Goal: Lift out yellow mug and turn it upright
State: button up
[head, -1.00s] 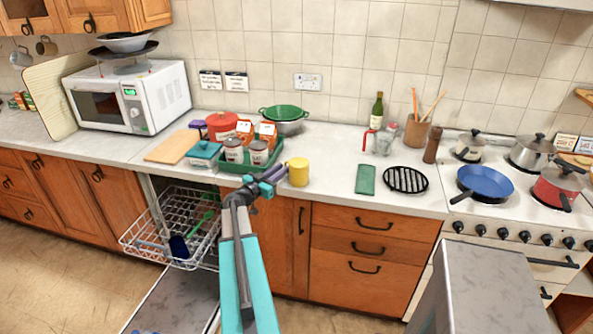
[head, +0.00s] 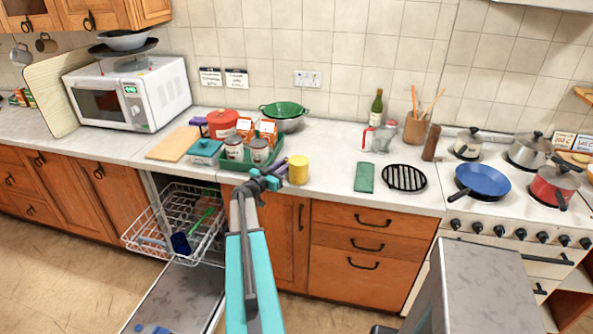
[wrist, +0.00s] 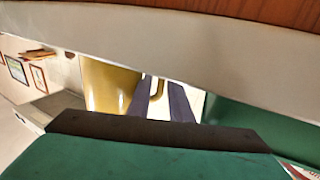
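The yellow mug (head: 298,170) stands on the counter near its front edge, right of the green tray. I cannot tell whether its open end or its base is on top. My gripper (head: 281,171) is just left of the mug at counter height. In the wrist view the mug (wrist: 105,85) is beside my two dark fingers (wrist: 159,100). The fingers are apart, and the mug's yellow handle shows in the gap between them. I cannot tell whether either finger touches the handle.
The green tray (head: 233,163) with jars and boxes is close on the left. A pulled-out dish rack (head: 165,238) holds a blue item below. The counter right of the mug is clear up to a green cloth (head: 364,178) and a black trivet (head: 404,177).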

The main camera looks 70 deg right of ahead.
aim_at(302, 172)
grip_shut()
jog(key=shift+r, duration=0.15)
jog(key=shift+r+b, duration=1.05)
jog(key=shift+r, duration=0.05)
jog(key=s+a+r+b, duration=0.1)
jog(key=s+a, duration=0.2)
jog(key=s+a+b, duration=0.2)
jog(key=s+a, duration=0.1)
jog(key=s+a+r+b, duration=0.1)
jog(key=s+a+b, duration=0.1)
jog(key=s+a, duration=0.1)
jog(key=shift+s+a+r, duration=0.15)
jog(key=shift+a+r, duration=0.15)
jog(key=shift+a, duration=0.2)
jog(key=shift+s+a+p, duration=0.15)
jog(key=shift+p, duration=0.4)
jog(key=s+a+p, duration=0.1)
jog(key=p, duration=0.2)
jog(key=shift+a, duration=0.15)
